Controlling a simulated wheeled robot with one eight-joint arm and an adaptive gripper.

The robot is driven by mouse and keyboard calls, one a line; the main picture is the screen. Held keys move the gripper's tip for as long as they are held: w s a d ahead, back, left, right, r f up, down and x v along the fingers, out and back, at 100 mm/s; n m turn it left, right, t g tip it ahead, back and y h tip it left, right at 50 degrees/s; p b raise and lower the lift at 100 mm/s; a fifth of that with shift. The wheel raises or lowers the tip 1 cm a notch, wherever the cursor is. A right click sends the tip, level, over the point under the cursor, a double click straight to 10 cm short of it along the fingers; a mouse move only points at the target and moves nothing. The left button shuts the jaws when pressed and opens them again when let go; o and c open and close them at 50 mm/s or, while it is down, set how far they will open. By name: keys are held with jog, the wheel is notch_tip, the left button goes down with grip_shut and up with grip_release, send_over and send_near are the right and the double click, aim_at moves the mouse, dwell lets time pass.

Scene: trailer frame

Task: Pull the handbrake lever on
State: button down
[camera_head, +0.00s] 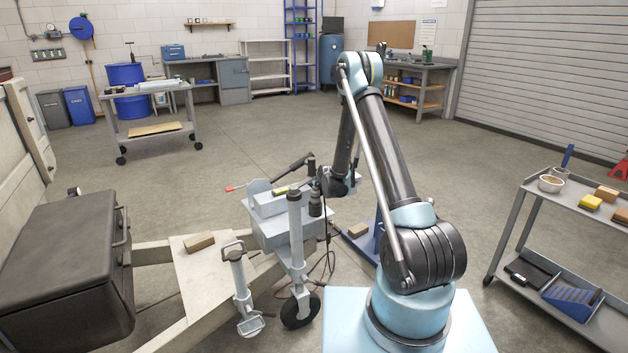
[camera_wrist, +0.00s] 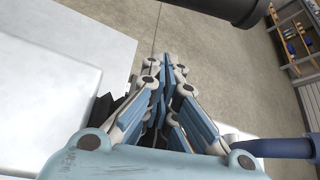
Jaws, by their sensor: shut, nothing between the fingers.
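The trailer's grey coupling housing (camera_head: 275,225) stands at the middle of the head view. A dark lever with a black grip (camera_head: 293,165), which looks like the handbrake lever, slants up to the right above it. My gripper (camera_wrist: 165,68) shows in the wrist view with its fingers together and nothing between them. In the head view it is not clearly visible near the end of my arm. A thick dark cylinder (camera_wrist: 215,8) crosses the top of the wrist view, apart from the fingertips; I cannot tell whether it is the lever.
A jockey wheel post (camera_head: 297,240) and a smaller grey stand (camera_head: 240,285) rise in front of the housing. A black box (camera_head: 65,265) sits at left. A tool cart (camera_head: 520,225) stands at right. A blue bar (camera_wrist: 275,148) lies right of my gripper.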

jog(key=shift+w+a+r, duration=0.3)
jog(key=shift+a+r, duration=0.25)
jog(key=shift+r, duration=0.2)
jog(key=shift+w+a+r, duration=0.3)
jog(key=shift+a+r, duration=0.2)
jog(key=shift+r, duration=0.2)
